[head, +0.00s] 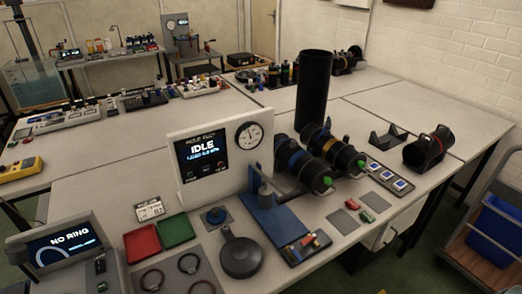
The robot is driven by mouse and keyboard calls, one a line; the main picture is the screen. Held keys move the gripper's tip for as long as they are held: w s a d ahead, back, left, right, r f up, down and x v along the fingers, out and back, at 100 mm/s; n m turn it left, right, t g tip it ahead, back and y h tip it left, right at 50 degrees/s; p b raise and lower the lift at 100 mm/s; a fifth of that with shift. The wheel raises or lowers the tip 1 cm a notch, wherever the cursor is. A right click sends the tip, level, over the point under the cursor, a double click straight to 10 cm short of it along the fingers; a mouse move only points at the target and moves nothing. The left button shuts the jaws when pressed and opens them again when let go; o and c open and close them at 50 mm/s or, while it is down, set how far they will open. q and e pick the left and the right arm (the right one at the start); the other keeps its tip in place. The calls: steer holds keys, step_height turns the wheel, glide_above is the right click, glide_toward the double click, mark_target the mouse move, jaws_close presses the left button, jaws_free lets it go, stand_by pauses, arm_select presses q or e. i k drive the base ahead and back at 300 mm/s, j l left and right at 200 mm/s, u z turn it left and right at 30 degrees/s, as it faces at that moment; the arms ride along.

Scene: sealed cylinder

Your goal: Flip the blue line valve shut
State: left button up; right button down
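No valve can be told for certain as the blue line valve. A black cylinder with a blue band (288,152) lies on the table right of the display panel and has a bright green tip (327,181). A similar cylinder with a yellow band (326,146) lies beside it, also green-tipped. A blue base plate (275,221) with a grey post and arm stands in front of them. Neither of my grippers shows in the head view.
A white panel reading IDLE (203,148) carries a dial gauge (248,137). A tall black tube (313,90) stands behind the cylinders. Red (142,243) and green (176,230) trays, a round black lidded part (241,256) and a NO RING display (62,245) occupy the front.

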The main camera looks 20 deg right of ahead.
mark_target(296, 254)
steer(key=z, duration=1.2)
steer(key=i+j, duration=0.25)
steer(key=j+z, duration=0.05)
